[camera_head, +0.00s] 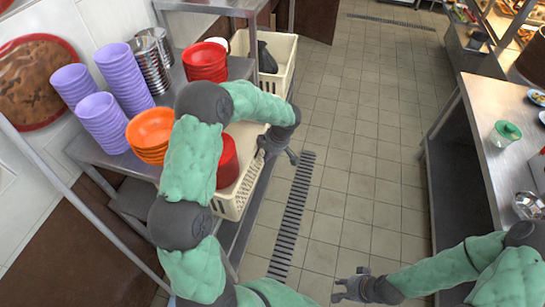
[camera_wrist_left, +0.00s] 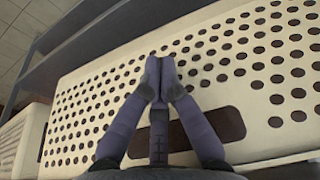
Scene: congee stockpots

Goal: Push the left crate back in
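A cream perforated crate (camera_head: 233,204) sits on a shelf below the steel table top, with red bowls (camera_head: 228,162) in it; my left arm hides part of it. A second cream crate (camera_head: 283,82) with a dark item in it stands farther back. My left gripper (camera_head: 290,156) is beside the near crate's aisle side. In the left wrist view its fingers (camera_wrist_left: 161,66) are together, in front of a perforated crate wall (camera_wrist_left: 215,62) with a handle slot; I cannot tell whether they touch it. My right gripper (camera_head: 340,290) is over the floor, its opening unclear.
Purple bowls (camera_head: 105,122), orange bowls (camera_head: 150,132) and red bowls (camera_head: 205,62) stand on the steel table. Tiled floor with a drain grate (camera_head: 292,215) is clear between it and the right counter (camera_head: 485,120). Another crate (camera_wrist_left: 20,140) shows at the wrist view's left edge.

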